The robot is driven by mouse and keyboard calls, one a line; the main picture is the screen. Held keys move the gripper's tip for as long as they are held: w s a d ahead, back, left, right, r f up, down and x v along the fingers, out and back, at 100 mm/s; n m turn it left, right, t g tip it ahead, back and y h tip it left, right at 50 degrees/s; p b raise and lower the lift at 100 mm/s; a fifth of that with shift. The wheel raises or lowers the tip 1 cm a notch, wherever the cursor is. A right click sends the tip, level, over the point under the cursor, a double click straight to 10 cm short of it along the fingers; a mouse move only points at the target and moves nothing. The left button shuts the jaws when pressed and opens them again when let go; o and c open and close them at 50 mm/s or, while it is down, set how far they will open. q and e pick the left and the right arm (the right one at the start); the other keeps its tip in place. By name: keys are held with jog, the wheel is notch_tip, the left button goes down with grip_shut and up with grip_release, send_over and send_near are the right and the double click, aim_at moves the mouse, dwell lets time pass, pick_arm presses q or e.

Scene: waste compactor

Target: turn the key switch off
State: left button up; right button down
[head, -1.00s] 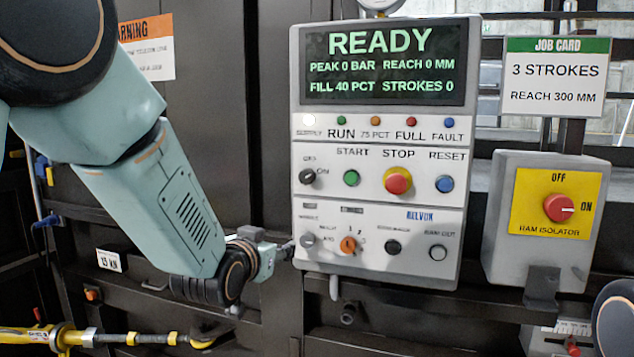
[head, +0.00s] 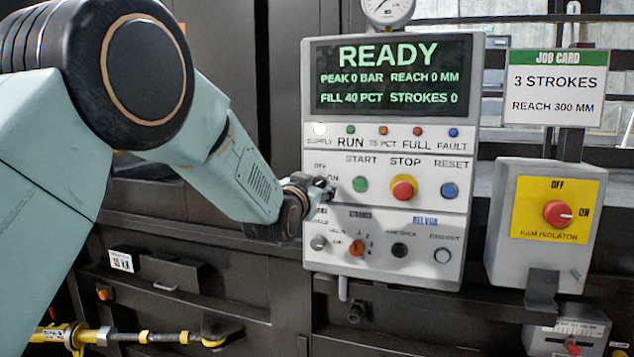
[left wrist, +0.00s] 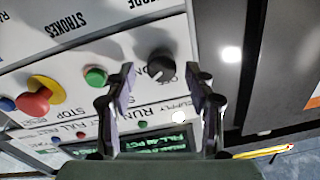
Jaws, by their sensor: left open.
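The key switch (left wrist: 160,66) is a round black knob with a pale mark, beside OFF and ON lettering on the grey control panel (head: 462,235). In the head view my left gripper (head: 326,188) is at the panel's left edge and hides the knob. In the left wrist view the open left gripper (left wrist: 162,80) has one finger on each side of the knob in the picture. The fingers look empty, and I cannot tell whether they touch the knob. My right gripper is out of view.
A green start button (head: 360,184), red stop button (head: 403,188) and blue reset button (head: 449,190) sit right of the switch. The display (head: 392,75) reads READY. A ram isolator box (head: 508,225) stands at right.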

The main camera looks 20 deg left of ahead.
pick_arm(q)
jog(key=shift+w, duration=0.55)
jog(key=shift+w+a, duration=0.15)
jog(key=shift+a, duration=0.1)
jog(key=shift+d, duration=0.25)
jog(key=shift+c, duration=1.2)
jog(key=shift+a, duration=0.1)
grip_shut()
